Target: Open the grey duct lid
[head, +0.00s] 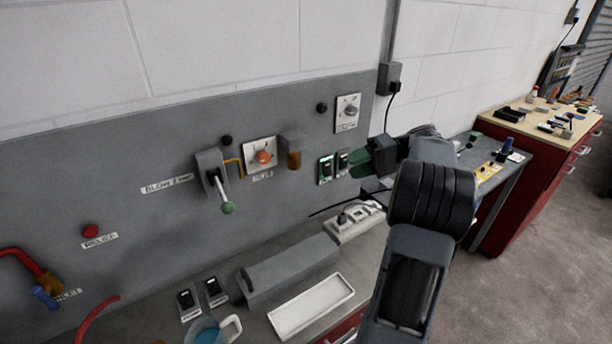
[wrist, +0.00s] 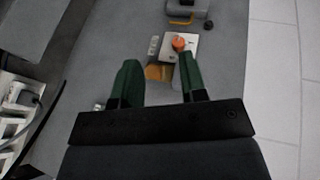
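A long grey box, which looks like the duct with its lid (head: 287,268), lies on the bench against the wall panel, its top closed as far as I can see. A grey shape at the upper left of the wrist view may be the same duct (wrist: 30,28). My gripper (head: 359,163) is right of and above the duct, apart from it, close to the panel. In the wrist view my gripper (wrist: 160,82) has its two green fingers spread with nothing held between them.
A white tray (head: 312,305) lies in front of the duct. A power strip (head: 355,220) is at its right end. Two switches (head: 188,303) and a mug (head: 207,332) stand left. A green-tipped lever (head: 227,207) and an orange knob (head: 264,157) protrude from the panel.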

